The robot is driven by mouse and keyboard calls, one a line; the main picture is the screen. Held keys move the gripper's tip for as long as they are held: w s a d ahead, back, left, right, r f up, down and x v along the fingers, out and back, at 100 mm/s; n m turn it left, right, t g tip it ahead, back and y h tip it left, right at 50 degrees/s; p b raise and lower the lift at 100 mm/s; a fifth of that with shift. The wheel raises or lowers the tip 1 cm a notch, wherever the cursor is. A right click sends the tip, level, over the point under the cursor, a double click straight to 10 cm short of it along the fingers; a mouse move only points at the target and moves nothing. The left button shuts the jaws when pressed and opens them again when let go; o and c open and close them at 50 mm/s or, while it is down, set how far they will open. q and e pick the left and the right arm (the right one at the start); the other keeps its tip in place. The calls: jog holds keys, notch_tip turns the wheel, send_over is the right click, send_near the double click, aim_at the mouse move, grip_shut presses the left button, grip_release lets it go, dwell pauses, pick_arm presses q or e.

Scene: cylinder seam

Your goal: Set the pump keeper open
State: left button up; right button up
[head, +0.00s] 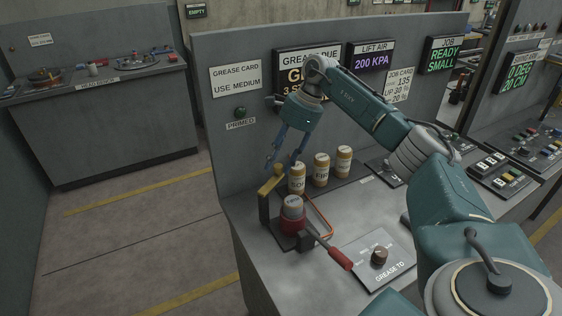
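Nothing shows held. My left gripper is not in view.
Several labelled cartridges (321,170) stand on a dark strip behind the pump. A dial panel marked "GREASE TO" (376,262) lies at the front right. The upright grey panel (236,135) with signs and displays closes off the back. An orange-red hose (320,215) curves beside the pump.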

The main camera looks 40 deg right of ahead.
jog(key=shift+a+f, duration=0.1)
jog(key=shift+f, duration=0.05)
jog(key=v, duration=1.2)
dwell(0.3)
